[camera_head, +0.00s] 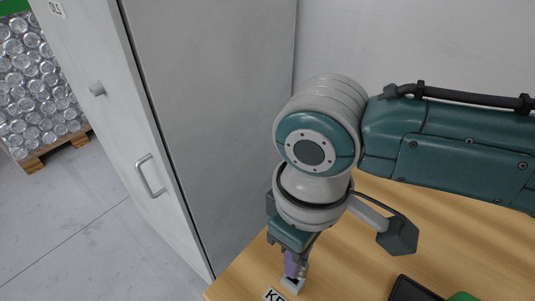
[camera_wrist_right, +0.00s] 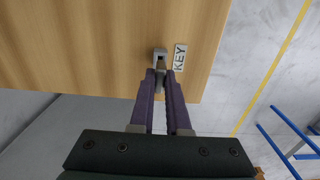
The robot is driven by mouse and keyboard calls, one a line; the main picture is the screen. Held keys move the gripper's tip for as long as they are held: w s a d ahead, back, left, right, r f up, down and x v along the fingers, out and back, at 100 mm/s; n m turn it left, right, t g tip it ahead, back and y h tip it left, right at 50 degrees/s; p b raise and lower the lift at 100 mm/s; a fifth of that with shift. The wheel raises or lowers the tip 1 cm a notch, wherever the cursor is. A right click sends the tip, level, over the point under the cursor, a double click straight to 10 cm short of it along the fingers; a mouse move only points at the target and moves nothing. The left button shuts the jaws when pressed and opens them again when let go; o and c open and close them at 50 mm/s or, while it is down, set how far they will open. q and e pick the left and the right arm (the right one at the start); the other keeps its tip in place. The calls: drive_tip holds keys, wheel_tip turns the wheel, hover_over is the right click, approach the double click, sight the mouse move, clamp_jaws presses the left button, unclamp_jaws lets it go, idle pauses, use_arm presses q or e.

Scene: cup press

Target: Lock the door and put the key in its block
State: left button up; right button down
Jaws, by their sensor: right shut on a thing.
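The pale door (camera_head: 115,125) of a tall grey cabinet is at the left in the head view and looks closed. It has a bar handle (camera_head: 150,176) and a small round lock knob (camera_head: 97,89). My right gripper (camera_head: 292,272) points down at the table's near left corner. Its purple fingers are shut on the key (camera_wrist_right: 160,78), which is mostly hidden between them. The fingertips are right at the small grey key block (camera_wrist_right: 159,53), which also shows in the head view (camera_head: 293,285). I cannot tell how deep the key sits in it. My left gripper is out of view.
A white KEY label (camera_wrist_right: 180,57) lies beside the block on the wooden table (camera_head: 345,260). A black item (camera_head: 412,289) and a green thing (camera_head: 462,297) are at the lower right. Cans on a pallet (camera_head: 40,85) stand far left. Blue rails (camera_wrist_right: 290,140) show in the wrist view.

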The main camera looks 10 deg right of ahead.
drive_tip(key=shift+p, duration=0.55)
idle(0.7)
idle(0.5)
drive_tip(key=shift+p, duration=0.3)
drive_tip(key=shift+f+b, duration=0.35)
drive_tip(key=shift+f, duration=0.1)
drive_tip(key=shift+f+b, duration=0.85)
drive_tip(key=shift+f, duration=0.4)
drive_tip(key=c, duration=0.8)
unclamp_jaws()
drive_tip(key=shift+r, duration=0.1)
wheel_tip(320, 180, up, 10)
drive_tip(key=shift+f+p, duration=0.1)
drive_tip(key=shift+p, duration=1.15)
